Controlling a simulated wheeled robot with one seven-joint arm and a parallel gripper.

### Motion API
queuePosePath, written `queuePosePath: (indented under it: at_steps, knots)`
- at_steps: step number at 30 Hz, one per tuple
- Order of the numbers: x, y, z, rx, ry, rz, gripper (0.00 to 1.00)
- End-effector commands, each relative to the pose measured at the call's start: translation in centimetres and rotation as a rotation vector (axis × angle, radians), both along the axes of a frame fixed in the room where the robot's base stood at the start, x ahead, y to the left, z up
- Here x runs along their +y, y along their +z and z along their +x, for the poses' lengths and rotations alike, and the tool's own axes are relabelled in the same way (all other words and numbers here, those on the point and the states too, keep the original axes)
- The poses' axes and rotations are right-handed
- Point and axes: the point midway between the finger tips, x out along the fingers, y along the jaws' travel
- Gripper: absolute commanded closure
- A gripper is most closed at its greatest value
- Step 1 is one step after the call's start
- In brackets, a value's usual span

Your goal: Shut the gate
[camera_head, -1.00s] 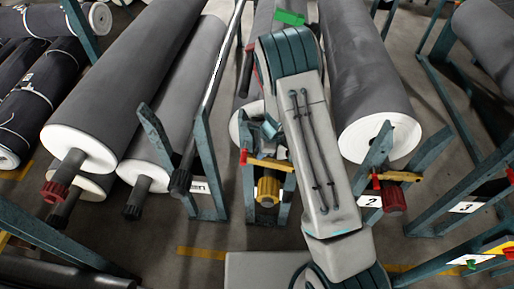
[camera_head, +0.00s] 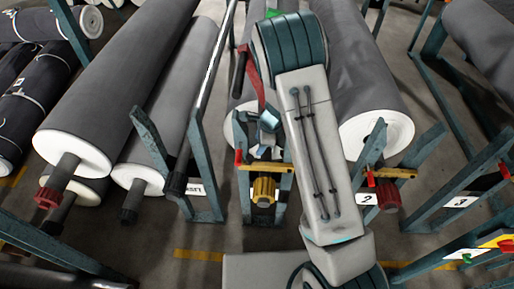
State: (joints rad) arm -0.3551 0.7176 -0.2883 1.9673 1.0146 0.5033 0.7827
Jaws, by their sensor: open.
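A yellow bar (camera_head: 272,166) with a small red latch (camera_head: 238,158) at its left end lies across the middle teal stand (camera_head: 243,128), above a yellow knob (camera_head: 263,190). It looks like the gate; I cannot tell how firmly it is seated. My gripper (camera_head: 268,123) shows as bluish metal just above the bar, beside my grey arm. It is open and appears apart from the bar. A red strip with a dark end (camera_head: 240,70) rises behind it. My arm hides the right side of the stand and part of the roll behind.
Large grey rolls (camera_head: 115,90) lie on both sides. The right stand carries a similar yellow bar (camera_head: 392,172) and a red knob (camera_head: 386,196), with a "2" label. More teal stands (camera_head: 455,195) crowd the right. Some bare floor (camera_head: 160,230) shows in front.

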Motion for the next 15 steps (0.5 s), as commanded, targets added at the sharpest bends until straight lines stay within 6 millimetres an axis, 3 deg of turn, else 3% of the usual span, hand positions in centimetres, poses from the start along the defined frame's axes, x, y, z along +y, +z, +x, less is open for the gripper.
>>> queuePosePath:
  at_steps: [6, 15]
  knots:
    - [-1.2, 4.5, -0.6, -0.003, -0.001, 0.000, 0.50]
    - [-2.0, 7.6, -1.1, 0.000, 0.000, 0.001, 0.50]
